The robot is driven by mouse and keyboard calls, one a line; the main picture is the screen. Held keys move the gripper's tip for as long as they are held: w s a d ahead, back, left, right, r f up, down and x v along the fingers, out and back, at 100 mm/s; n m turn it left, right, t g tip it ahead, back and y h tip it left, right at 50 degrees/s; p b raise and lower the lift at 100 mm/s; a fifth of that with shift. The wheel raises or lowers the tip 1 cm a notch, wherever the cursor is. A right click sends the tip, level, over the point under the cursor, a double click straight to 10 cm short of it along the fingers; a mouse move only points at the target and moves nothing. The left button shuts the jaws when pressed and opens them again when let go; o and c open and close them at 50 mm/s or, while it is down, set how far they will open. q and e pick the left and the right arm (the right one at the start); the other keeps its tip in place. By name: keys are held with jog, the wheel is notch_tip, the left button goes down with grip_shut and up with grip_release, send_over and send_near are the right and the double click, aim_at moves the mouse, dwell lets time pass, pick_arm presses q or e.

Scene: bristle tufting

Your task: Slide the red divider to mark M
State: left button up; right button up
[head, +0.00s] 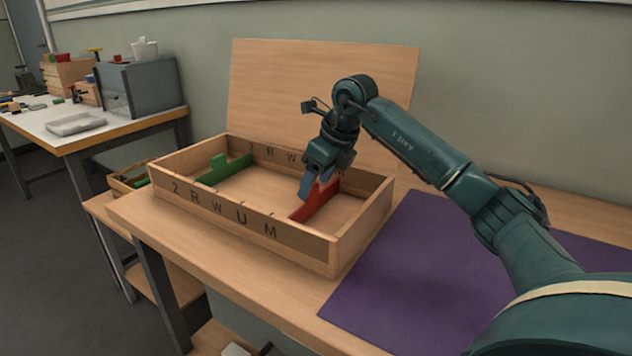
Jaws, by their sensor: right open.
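The red divider (314,201) stands upright across the wooden box (340,248), towards its right side. Its front end meets the front wall a little to the right of the letter M (271,231). My right gripper (315,184) is open at the divider's top, its blue fingertips close by the raised part. I cannot tell whether they touch it. The gripper hides part of the divider and the right-hand letters on the back wall. A green divider (222,170) stands at the box's left. My left gripper is not in view.
The front wall bears the letters 2, R, W, U and M. A wooden panel (320,95) stands upright behind the box. A purple mat (400,275) lies to the right, under my right arm. A cluttered side table (110,130) stands at the left.

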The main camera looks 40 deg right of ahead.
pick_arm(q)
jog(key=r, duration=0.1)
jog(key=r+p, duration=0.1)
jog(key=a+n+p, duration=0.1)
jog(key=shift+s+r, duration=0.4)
pick_arm(e)
jog(key=v, duration=1.2)
jog(key=shift+s, duration=0.15)
